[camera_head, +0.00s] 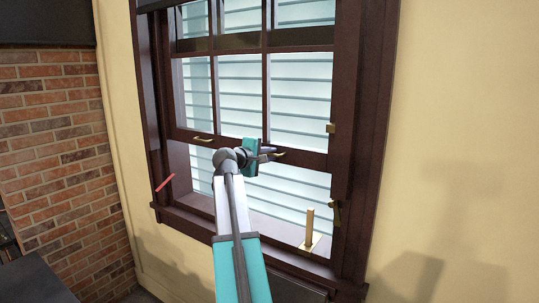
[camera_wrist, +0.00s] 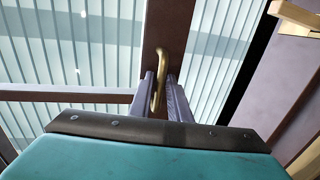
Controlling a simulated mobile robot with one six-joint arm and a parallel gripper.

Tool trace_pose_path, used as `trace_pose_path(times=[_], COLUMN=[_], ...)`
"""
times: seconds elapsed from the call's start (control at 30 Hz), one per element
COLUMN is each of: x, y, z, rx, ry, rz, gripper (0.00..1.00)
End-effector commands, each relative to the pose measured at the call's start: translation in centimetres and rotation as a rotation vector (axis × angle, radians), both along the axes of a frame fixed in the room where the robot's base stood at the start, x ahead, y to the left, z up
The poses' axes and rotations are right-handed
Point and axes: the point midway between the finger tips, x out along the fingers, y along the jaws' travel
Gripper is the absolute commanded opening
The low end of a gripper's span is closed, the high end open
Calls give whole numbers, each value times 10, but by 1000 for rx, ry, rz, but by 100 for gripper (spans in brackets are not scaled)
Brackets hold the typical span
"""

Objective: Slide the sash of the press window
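The press window has a dark brown lower sash (camera_head: 232,146), which stands partly raised with an open gap between its bottom rail and the sill. Its rail carries two brass handles, a left handle (camera_head: 203,139) and a right handle (camera_head: 279,154). My gripper (camera_head: 268,151) is at the right handle. In the wrist view, the gripper's two grey fingers (camera_wrist: 163,92) lie close along both sides of the brass handle (camera_wrist: 161,65) and look shut on it. The lower part of the handle is partly hidden between the fingers.
A brass post on a flat base (camera_head: 309,230) stands on the sill (camera_head: 270,240) at the right. Small brass fittings (camera_head: 331,128) sit on the window's right side. A red bar (camera_head: 164,183) shows at the left frame. A brick wall (camera_head: 60,150) is further left.

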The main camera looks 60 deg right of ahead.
Motion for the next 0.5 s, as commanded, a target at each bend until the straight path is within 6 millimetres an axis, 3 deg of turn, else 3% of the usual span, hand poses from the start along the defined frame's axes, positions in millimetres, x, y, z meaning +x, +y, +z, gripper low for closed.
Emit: trace_pose_path(times=[0.17,0.3,0.5], x=[0,0,-2], y=[0,0,3], z=[0,0,0], rx=[0,0,0], ry=[0,0,-1], rz=[0,0,-2], gripper=[17,0,0])
